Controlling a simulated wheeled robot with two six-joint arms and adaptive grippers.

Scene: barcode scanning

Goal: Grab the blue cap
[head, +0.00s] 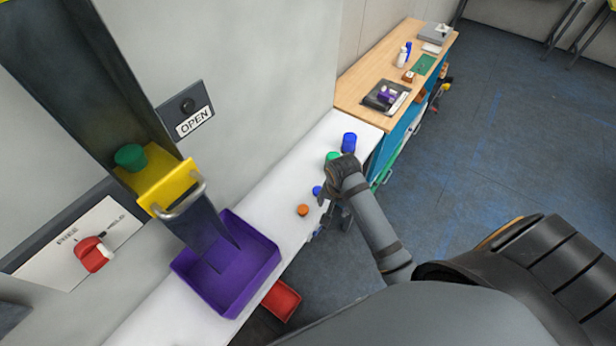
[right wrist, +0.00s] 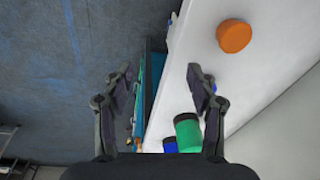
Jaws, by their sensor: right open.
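The small blue cap (head: 317,190) lies on the white counter, beside my right gripper (head: 327,212) in the head view. In the right wrist view, only a bit of blue (right wrist: 214,88) shows behind the right-hand finger; most of it is hidden. My right gripper (right wrist: 160,78) is open, with nothing between its fingers. It is at the counter's front edge, with floor and edge showing between the fingers. A taller blue cylinder (head: 349,143) stands farther along the counter, also partly visible in the right wrist view (right wrist: 170,146). My left gripper is not in view.
An orange cap (head: 303,210) and a green cylinder (head: 332,156) stand close to the blue cap. A purple tray (head: 263,284) lies nearer on the counter. A red bin (head: 282,300) is below the edge. A wooden-topped bench (head: 358,84) is beyond.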

